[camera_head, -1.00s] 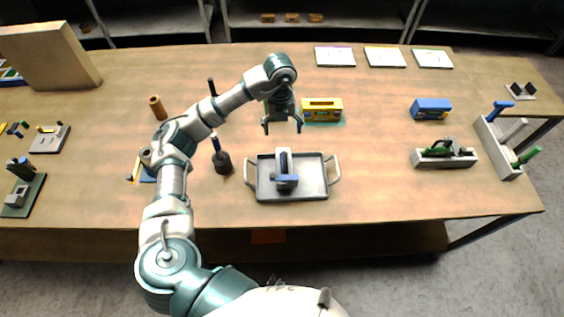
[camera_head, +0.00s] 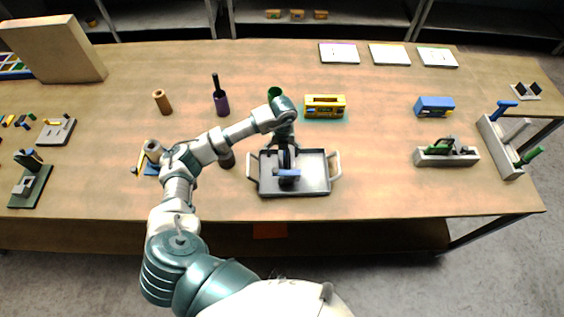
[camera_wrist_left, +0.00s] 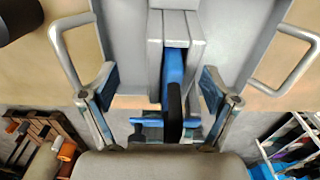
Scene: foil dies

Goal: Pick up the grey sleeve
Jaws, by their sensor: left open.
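A grey slotted piece that looks like the grey sleeve (camera_wrist_left: 177,28) lies in the grey tray (camera_head: 312,188). A blue and black part (camera_wrist_left: 174,75) runs out of its slot. In the head view my arm hides most of the sleeve, and the blue crossbar (camera_head: 288,172) shows in front of it. My left gripper (camera_wrist_left: 160,88) is open. In the wrist view its two fingers stand on either side of the blue and black part, with gaps on both sides. In the head view the gripper (camera_head: 284,150) is over the tray. My right gripper is not in view.
The tray has a raised handle (camera_head: 336,165) at each side. A yellow box (camera_head: 324,106) stands behind it, and a purple holder (camera_head: 221,104) and a dark cup (camera_head: 227,159) stand to the left. The table right of the tray is clear up to a grey bin (camera_head: 446,158).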

